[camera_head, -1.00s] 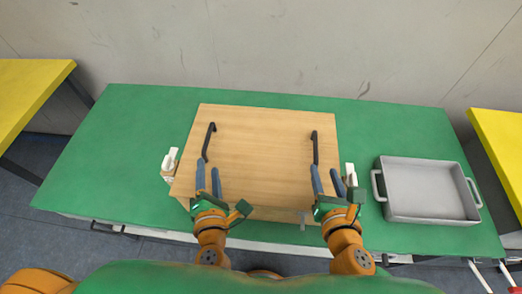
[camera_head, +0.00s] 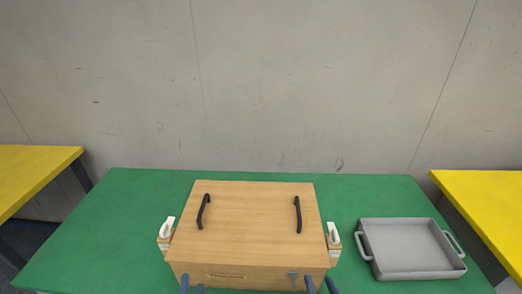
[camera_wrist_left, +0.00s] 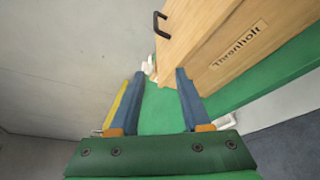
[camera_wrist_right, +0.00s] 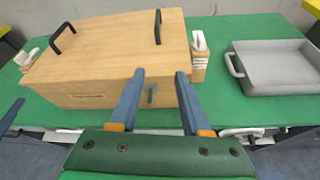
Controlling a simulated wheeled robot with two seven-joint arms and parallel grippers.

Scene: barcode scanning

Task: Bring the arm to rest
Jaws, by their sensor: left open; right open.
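My left gripper (camera_head: 191,286) shows only its blue fingertips at the bottom edge of the head view, in front of the wooden box. In the left wrist view its fingers (camera_wrist_left: 158,105) are apart with nothing between them. My right gripper (camera_head: 320,286) also shows only its fingertips at the bottom edge. In the right wrist view its fingers (camera_wrist_right: 160,100) are open and empty, in front of the box's front face. The rest of both arms is hidden below the head view.
A wooden box (camera_head: 250,220) with two black handles stands on the green table (camera_head: 110,230). White scanner-like items in holders (camera_head: 166,230) (camera_head: 333,236) stand at its sides. A grey tray (camera_head: 408,247) is at the right. Yellow tables (camera_head: 30,170) (camera_head: 490,210) flank the green one.

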